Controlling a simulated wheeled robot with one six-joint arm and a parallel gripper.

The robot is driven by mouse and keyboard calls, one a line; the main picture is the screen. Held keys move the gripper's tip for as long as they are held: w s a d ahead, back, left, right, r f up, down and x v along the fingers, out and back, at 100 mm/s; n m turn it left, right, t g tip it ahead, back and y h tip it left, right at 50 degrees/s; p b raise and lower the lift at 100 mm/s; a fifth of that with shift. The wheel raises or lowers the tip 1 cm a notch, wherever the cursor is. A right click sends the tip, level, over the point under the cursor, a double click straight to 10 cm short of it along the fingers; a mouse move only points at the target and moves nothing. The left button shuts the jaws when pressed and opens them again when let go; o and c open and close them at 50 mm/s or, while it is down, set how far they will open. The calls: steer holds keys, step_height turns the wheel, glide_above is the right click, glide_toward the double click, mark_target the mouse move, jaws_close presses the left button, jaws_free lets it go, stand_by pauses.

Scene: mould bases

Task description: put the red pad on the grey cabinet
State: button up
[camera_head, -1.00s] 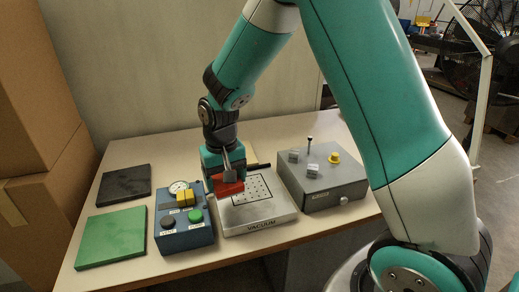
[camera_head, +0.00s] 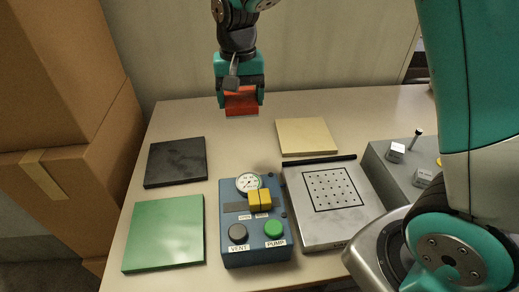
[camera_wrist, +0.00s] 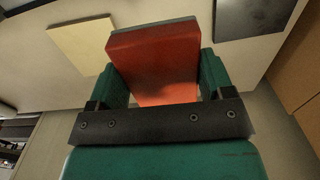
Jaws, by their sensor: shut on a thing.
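The red pad (camera_head: 241,103) is held in my gripper (camera_head: 240,98), which is shut on it, well above the back of the table. In the wrist view the red pad (camera_wrist: 155,62) sits between the two green fingers of my gripper (camera_wrist: 160,85). The grey cabinet (camera_head: 382,165) stands at the right of the table, partly hidden by my own arm. On its top are small grey blocks, a dark lever and a yellow knob. The gripper is to the left of the cabinet and behind it.
A black pad (camera_head: 176,162) and a green pad (camera_head: 163,233) lie at the left. A blue control box (camera_head: 256,246) and a metal vacuum plate (camera_head: 318,232) stand in the middle. A cream pad (camera_head: 306,136) lies behind the plate. Cardboard boxes (camera_head: 60,100) stand left of the table.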

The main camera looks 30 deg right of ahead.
mark_target(245, 164)
step_height(245, 164, down, 18)
steer(key=shift+r+p, duration=0.1)
steer(key=shift+p, duration=0.95)
steer(key=o, duration=1)
step_height(245, 164, up, 12)
steer(key=f+b, duration=0.1)
steer(key=b, duration=0.1)
steer(key=s+a+r+n+y, duration=0.1)
steer(key=s+r+n, duration=0.2)
steer(key=s, duration=0.5)
steer(key=s+a+r+n+y, duration=0.1)
steer(key=s+r+n, duration=0.3)
steer(key=s, duration=0.4)
steer(key=s+a+r+n+y, duration=0.2)
steer(key=s+r, duration=0.3)
steer(key=s, duration=0.3)
steer(key=shift+s+a+r+n, duration=0.3)
steer(key=shift+s+n, duration=0.05)
steer(key=shift+n, duration=0.45)
